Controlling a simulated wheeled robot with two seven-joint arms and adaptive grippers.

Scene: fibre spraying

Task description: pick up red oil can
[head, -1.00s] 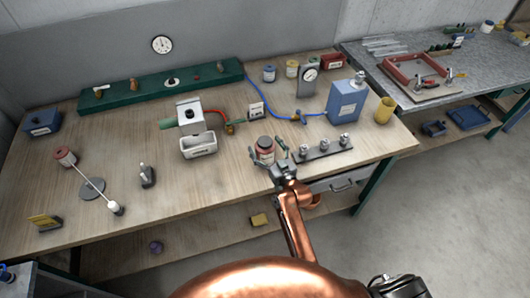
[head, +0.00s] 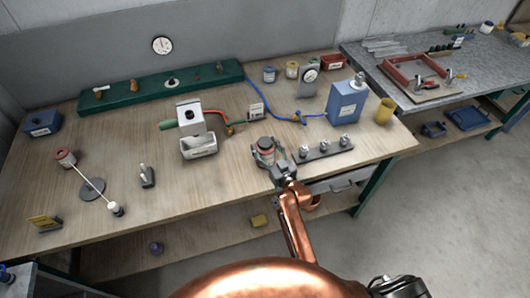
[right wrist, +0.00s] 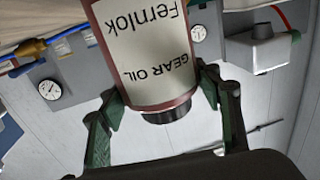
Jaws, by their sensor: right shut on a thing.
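The red oil can (head: 266,146) is near the front edge of the wooden workbench, right of centre. In the right wrist view it shows as a red can (right wrist: 150,45) with a white "Gear Oil Fernlok" label and a black cap. My right gripper (head: 267,157) is shut on the can, with its green fingers (right wrist: 160,95) on either side of its body in the wrist view. I cannot tell whether the can's base touches the bench. My left gripper is not in view.
A rack with several metal fittings (head: 324,149) lies close right of the can. A white bin (head: 199,146) stands to the left. A blue container (head: 346,100) and a yellow cup (head: 384,111) stand to the right. The bench's front-left area is partly clear.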

